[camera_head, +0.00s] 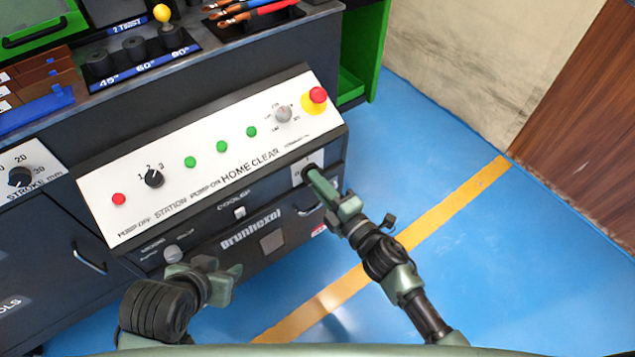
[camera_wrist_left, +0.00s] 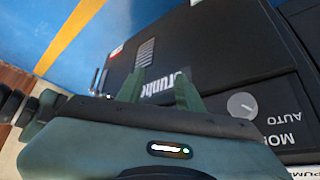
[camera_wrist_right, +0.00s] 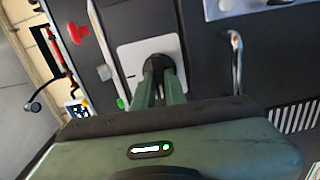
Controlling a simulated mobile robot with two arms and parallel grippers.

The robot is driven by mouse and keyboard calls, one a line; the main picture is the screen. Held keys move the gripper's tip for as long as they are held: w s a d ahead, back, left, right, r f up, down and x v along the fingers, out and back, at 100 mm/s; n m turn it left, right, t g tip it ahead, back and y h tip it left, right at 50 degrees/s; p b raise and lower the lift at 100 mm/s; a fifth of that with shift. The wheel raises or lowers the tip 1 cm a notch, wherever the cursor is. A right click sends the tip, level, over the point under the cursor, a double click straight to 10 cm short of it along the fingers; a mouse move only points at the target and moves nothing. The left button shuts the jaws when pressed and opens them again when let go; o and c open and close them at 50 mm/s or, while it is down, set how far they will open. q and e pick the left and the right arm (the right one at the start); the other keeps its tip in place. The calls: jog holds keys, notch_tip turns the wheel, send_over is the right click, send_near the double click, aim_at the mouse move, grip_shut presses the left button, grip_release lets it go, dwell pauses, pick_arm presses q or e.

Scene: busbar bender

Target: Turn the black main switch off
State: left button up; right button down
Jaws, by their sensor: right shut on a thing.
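The black main switch (camera_wrist_right: 181,64) sits on a square white plate (camera_wrist_right: 130,62) on the dark front of the bender. The plate also shows in the head view (camera_head: 314,159), below the right end of the sloped control panel. My right gripper (camera_wrist_right: 161,76) points straight at the switch, and its two fingers are shut on the knob. The fingers and knob are partly hidden, so the knob's exact angle is unclear. In the head view my right gripper (camera_head: 313,175) covers the switch. My left gripper (camera_wrist_left: 163,88) is open and empty, in front of the lower cabinet front.
The control panel (camera_head: 215,150) carries green buttons, a black station knob (camera_head: 154,178) and a red emergency stop (camera_head: 318,95). A metal handle (camera_wrist_right: 236,62) is beside the switch. A mode knob (camera_wrist_left: 241,105) is near my left gripper. Blue floor to the right is clear.

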pick_arm(q)
jog(key=shift+w+d+r+t, duration=0.2)
jog(key=shift+w+t, duration=0.1)
jog(key=shift+w, duration=0.15)
pick_arm(e)
jog(key=shift+n, duration=0.4)
jog(key=c, duration=1.5)
grip_release()
jog(key=shift+o, duration=0.2)
